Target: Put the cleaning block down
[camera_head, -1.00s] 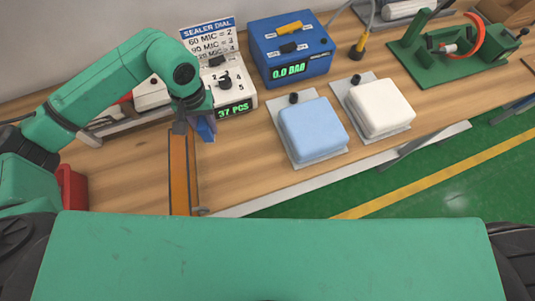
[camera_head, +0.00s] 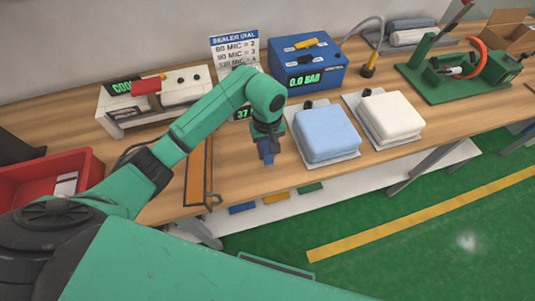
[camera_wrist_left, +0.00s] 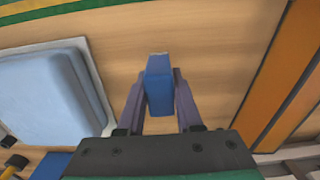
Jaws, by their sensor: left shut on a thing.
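My left gripper (camera_head: 265,142) is shut on a blue cleaning block (camera_head: 266,155), held above the wooden bench between the orange-brown strip and the light blue mattress. The block also shows in the left wrist view (camera_wrist_left: 159,86) between the two fingers of the gripper (camera_wrist_left: 160,100). Bare wood shows around it there. I cannot tell whether its lower end touches the bench. My right gripper is not in view.
The light blue mattress (camera_head: 327,132) lies right of the block, with a white mattress (camera_head: 393,116) beyond. The orange-brown strip (camera_head: 196,172) lies left. The blue gauge box (camera_head: 305,68) and sealer dial sign (camera_head: 235,48) stand behind. A red bin (camera_head: 45,184) is far left.

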